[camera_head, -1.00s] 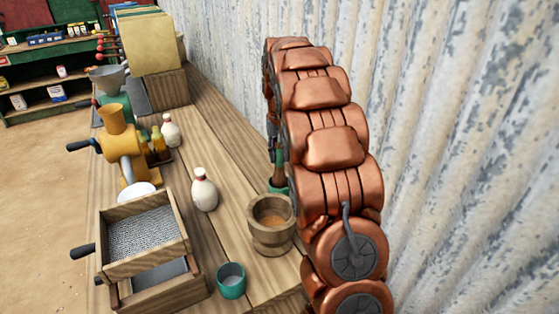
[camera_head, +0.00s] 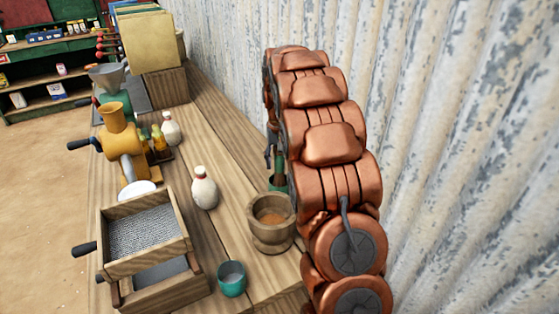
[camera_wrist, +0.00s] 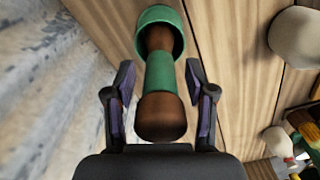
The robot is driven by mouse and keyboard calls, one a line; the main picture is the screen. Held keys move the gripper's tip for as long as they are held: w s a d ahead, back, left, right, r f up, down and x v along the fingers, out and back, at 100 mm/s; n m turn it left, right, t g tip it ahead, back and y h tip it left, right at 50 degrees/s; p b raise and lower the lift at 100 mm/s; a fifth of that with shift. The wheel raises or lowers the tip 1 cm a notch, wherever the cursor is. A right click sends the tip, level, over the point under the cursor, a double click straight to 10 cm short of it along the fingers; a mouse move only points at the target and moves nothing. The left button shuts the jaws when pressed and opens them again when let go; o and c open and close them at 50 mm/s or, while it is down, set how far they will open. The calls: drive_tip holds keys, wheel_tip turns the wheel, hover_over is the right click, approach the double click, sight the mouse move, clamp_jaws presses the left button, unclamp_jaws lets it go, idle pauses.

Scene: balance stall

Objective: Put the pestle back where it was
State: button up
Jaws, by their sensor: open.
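The pestle (camera_wrist: 160,112), brown with a green band around its middle, stands with its far end inside a green cup (camera_wrist: 151,16) in the wrist view. My gripper (camera_wrist: 160,82) is open, with one finger on each side of the pestle and visible gaps between. In the head view my arm hides most of the gripper and pestle, and the green cup (camera_head: 278,187) shows only in part beside the arm. The wooden mortar (camera_head: 271,236) stands nearer on the bench, with brown contents and no pestle in it.
A teal cup (camera_head: 232,280), a sieve box (camera_head: 150,236), a white bottle (camera_head: 204,190) and a yellow grinder (camera_head: 122,150) stand on the wooden bench (camera_head: 222,143). A corrugated wall (camera_head: 440,120) runs close along the right.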

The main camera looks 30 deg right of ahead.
wheel_tip(320, 180, up, 11)
drive_tip(key=shift+b, duration=1.1)
drive_tip(key=shift+r, duration=0.65)
